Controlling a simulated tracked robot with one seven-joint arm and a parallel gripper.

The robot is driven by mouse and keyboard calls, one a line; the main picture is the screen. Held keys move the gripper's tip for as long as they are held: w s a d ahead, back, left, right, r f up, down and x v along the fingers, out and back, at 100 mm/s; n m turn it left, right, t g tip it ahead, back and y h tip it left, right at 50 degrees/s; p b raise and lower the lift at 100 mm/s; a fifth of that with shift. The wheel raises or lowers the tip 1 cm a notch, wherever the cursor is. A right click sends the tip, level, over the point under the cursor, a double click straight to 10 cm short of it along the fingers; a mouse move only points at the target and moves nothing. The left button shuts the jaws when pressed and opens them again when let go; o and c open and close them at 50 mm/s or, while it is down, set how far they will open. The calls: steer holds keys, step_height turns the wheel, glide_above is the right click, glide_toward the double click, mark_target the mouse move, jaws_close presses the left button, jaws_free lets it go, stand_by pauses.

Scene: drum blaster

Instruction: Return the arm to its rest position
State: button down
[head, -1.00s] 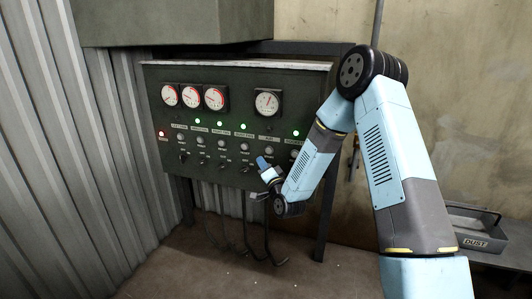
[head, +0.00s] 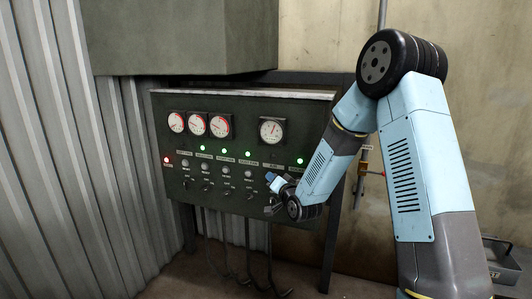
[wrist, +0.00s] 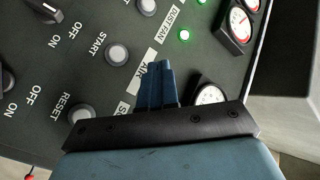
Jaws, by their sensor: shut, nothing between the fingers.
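My arm is bent, with its elbow high at the right of the head view. My gripper (head: 274,182) is in front of the lower right part of a dark green control panel (head: 250,112). In the wrist view my gripper (wrist: 160,72) has its blue fingers together, with nothing between them. The panel's face (wrist: 115,22) lies beyond the fingertips. I cannot tell the exact gap between fingers and panel.
The panel carries several dials (head: 220,127), green lamps, one red lamp (head: 167,160), buttons and switches. Corrugated metal wall (head: 50,150) stands at left. A grey box (head: 180,38) hangs above. A tray (head: 503,262) is at lower right.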

steer(key=s+d+r+n+g+h, duration=0.3)
steer(key=s+d+r+g+h, duration=0.25)
steer(key=s+d+r, duration=0.9)
steer(key=s+d+r+g+h, duration=0.1)
steer(key=s+d+g, duration=0.1)
steer(key=s, duration=1.2)
steer(key=s+d+r+g+h, duration=0.1)
steer(key=s+d+g, duration=0.2)
steer(key=s, duration=1.1)
steer(key=shift+s+d+r, duration=0.2)
steer(key=shift+d, duration=0.65)
steer(key=c, duration=1.8)
jaws_free()
